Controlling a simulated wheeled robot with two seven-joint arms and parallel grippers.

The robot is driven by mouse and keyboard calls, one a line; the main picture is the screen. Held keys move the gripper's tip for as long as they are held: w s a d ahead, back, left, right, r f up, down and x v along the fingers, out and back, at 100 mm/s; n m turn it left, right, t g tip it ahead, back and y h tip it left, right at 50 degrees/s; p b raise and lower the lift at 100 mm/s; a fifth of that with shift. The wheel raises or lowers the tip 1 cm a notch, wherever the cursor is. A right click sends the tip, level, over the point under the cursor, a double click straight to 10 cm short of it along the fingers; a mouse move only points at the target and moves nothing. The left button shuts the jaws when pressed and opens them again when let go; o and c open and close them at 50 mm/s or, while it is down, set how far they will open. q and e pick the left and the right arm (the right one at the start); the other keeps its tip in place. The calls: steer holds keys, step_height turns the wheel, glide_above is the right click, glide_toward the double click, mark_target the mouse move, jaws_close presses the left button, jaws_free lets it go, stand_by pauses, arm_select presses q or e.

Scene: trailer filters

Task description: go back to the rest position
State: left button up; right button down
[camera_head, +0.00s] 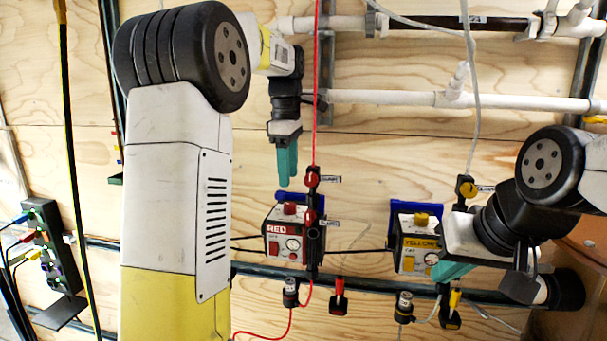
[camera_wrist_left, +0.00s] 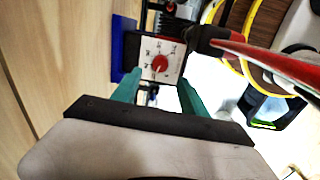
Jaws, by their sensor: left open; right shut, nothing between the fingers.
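My left gripper (camera_head: 287,162) is open and empty, with teal fingers pointing down. In the head view it appears above the red-labelled control box (camera_head: 272,245). In the left wrist view the open fingers (camera_wrist_left: 160,92) have nothing between them, and a white box face with a red dial (camera_wrist_left: 160,63) shows beyond them. My right gripper (camera_head: 452,270) is shut and appears beside the yellow-labelled control box (camera_head: 407,262). Its fingertips are partly hidden by its own wrist.
White pipes (camera_head: 410,97) run across the upper plywood wall. A red line (camera_head: 316,80) hangs from above to the red valve fitting (camera_head: 311,181). A dark rail (camera_head: 350,284) runs below the boxes. A socket strip (camera_head: 50,245) with cables stands at left.

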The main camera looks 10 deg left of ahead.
arm_select(q)
steer(key=shift+s+a+m, duration=0.1)
steer(key=shift+s+m, duration=0.2)
steer(key=shift+s, duration=0.1)
steer(key=s+d+f+m+t+h, duration=0.1)
steer(key=s+f+m+t, duration=0.1)
steer(key=s+m, duration=0.6)
steer(key=s+d+f+m+t+h, duration=0.1)
steer(key=s+f+m+t, duration=0.2)
steer(key=s+m, duration=0.6)
steer(key=s+f, duration=0.2)
steer(key=s, duration=0.5)
steer(key=shift+t, duration=0.3)
steer(key=shift+c, duration=0.2)
